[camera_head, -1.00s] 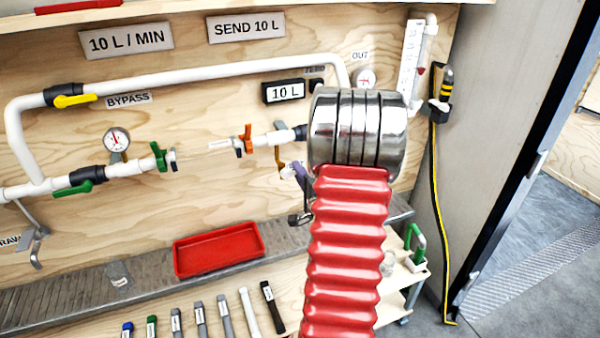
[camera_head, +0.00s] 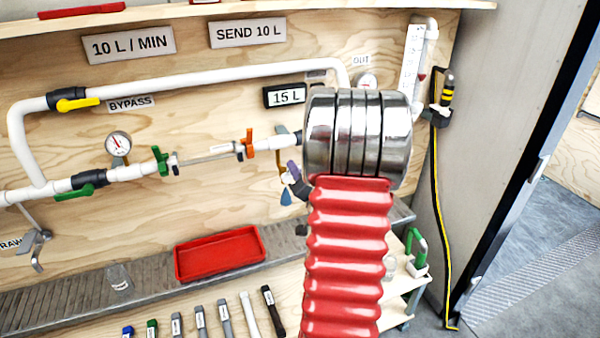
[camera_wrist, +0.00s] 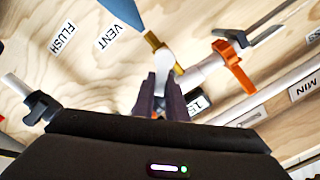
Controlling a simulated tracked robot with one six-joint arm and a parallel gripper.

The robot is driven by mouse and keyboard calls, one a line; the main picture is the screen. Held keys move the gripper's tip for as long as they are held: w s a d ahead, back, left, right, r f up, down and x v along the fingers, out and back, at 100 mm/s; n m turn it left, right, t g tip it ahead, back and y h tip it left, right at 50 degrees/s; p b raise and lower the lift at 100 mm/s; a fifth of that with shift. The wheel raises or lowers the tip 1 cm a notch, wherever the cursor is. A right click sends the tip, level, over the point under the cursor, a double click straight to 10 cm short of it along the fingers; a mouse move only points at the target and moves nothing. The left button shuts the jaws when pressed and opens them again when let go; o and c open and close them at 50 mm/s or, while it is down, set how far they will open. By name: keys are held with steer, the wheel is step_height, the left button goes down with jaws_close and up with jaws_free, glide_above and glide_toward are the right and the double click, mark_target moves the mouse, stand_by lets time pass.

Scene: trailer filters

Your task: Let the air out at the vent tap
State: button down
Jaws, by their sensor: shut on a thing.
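The vent tap (camera_wrist: 152,42) shows a brass end in the wrist view, by the VENT label (camera_wrist: 120,30). A pale lever (camera_wrist: 165,58) is at the tap. My gripper (camera_wrist: 163,85) is shut on this lever with its dark purple fingers. A blue cone-shaped patch (camera_wrist: 122,12) reaches from the brass end; it looks like a spray, but I cannot tell for sure. In the head view my gripper (camera_head: 292,180) is small and partly hidden behind my arm, with the blue patch (camera_head: 285,197) just below it.
An orange valve handle (camera_head: 247,143) and green handle (camera_head: 160,159) flank a slim grey piece in the pipe. The display (camera_head: 285,95) reads 15 L. A red tray (camera_head: 219,252) lies on the shelf below. Near the FLUSH label (camera_wrist: 63,38) is a black-handled fitting (camera_wrist: 40,107).

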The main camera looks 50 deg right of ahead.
steer(key=n, duration=0.1)
steer(key=a+n, duration=0.1)
steer(key=n, duration=0.2)
steer(key=shift+w+a, duration=0.15)
steer(key=shift+w, duration=0.15)
steer(key=shift+w+a+r+n, duration=0.1)
steer(key=shift+a+n, duration=0.1)
steer(key=shift+n, duration=0.65)
steer(key=shift+w+a+r+n, duration=0.1)
steer(key=shift+a+n, duration=0.05)
steer(key=shift+n, duration=0.7)
steer(key=c, duration=2.2)
jaws_free()
steer(key=o, duration=0.4)
steer(key=shift+r, duration=0.2)
steer(key=shift+o, duration=0.2)
